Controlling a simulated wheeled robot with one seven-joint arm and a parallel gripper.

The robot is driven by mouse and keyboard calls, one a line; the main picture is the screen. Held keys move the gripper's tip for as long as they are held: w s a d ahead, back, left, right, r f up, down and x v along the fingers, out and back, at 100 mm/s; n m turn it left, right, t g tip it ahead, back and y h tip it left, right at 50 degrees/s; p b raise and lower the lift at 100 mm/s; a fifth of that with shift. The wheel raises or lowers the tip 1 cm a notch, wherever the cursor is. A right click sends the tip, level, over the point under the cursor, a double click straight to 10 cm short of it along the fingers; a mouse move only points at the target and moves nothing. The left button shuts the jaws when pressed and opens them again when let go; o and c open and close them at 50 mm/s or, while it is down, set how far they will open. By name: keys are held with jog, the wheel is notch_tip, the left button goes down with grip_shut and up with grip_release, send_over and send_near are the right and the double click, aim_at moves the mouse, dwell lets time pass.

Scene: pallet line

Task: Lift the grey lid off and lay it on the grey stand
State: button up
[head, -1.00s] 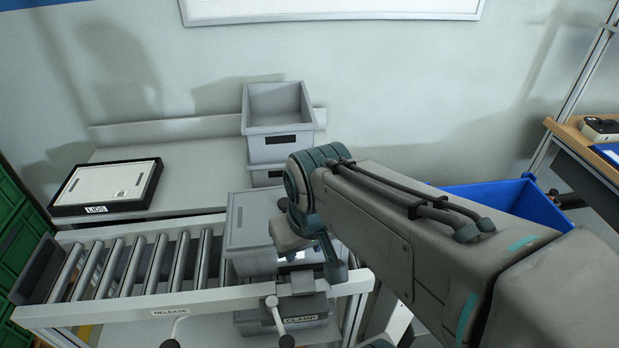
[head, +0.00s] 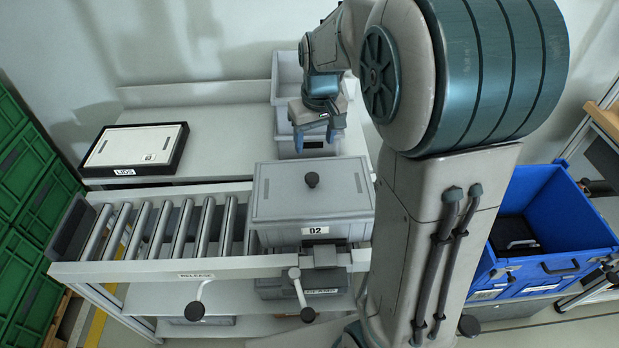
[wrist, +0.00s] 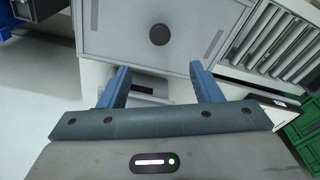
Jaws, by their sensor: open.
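The grey lid (head: 340,192) lies flat on a grey tote labelled D2 (head: 322,230) on the roller line. It has a round black knob (head: 312,180). The lid also shows in the wrist view (wrist: 115,30), with its knob (wrist: 159,35) ahead of and between the fingers. My gripper (head: 317,138) is open and empty, beyond the lid's far edge and apart from the knob. Its blue fingers show in the wrist view (wrist: 159,76). A black-rimmed stand labelled LIDS (head: 125,172), with a pale grey panel on top, is on the back bench at left.
Bare rollers (head: 180,228) run left of the tote. Grey bins (head: 285,90) stand behind my gripper. The grey bench (head: 225,125) is clear between stand and bins. Lever handles (head: 300,290) stick out in front. A blue bin (head: 560,215) is at right, green crates (head: 30,170) at left.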

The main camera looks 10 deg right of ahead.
send_over(312, 176)
notch_tip(312, 176, down, 8)
jog(key=shift+f+p, duration=0.25)
jog(key=shift+p, duration=0.15)
jog(key=shift+f+p, duration=0.7)
jog(key=shift+f, duration=2)
jog(key=shift+s, duration=0.1)
jog(key=c, duration=1.1)
